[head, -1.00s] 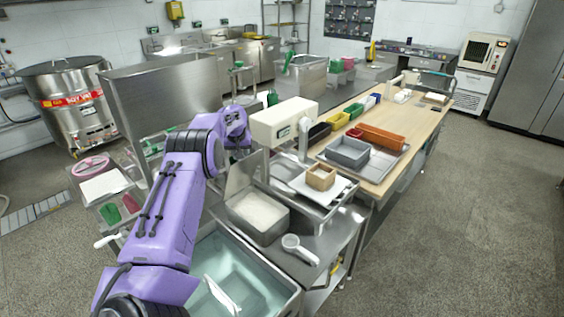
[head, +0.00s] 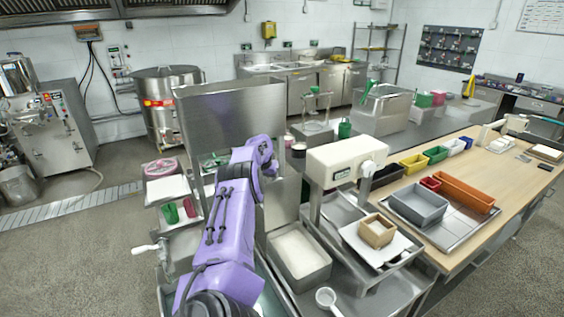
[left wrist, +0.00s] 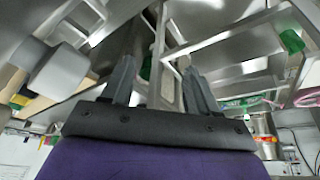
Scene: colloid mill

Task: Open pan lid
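A broad flat steel panel (head: 225,118), which looks like the pan lid, stands raised behind my left arm in the head view. The steel pan below it is mostly hidden by that arm; a sliver of its pale water (head: 268,300) shows. A white crank handle (head: 145,249) sticks out at its left. My left gripper's fingers are hidden in the head view. In the left wrist view my left gripper (left wrist: 160,85) has its fingers apart, with a thin metal bar (left wrist: 157,45) showing between them. I cannot tell whether they touch it. My right gripper is out of view.
A white machine head (head: 345,160) and a steel bin of white contents (head: 298,255) stand right of my arm. A wooden counter (head: 475,200) with trays lies farther right. A small stand with cups (head: 170,212) is at left. Open floor (head: 70,260) lies farther left.

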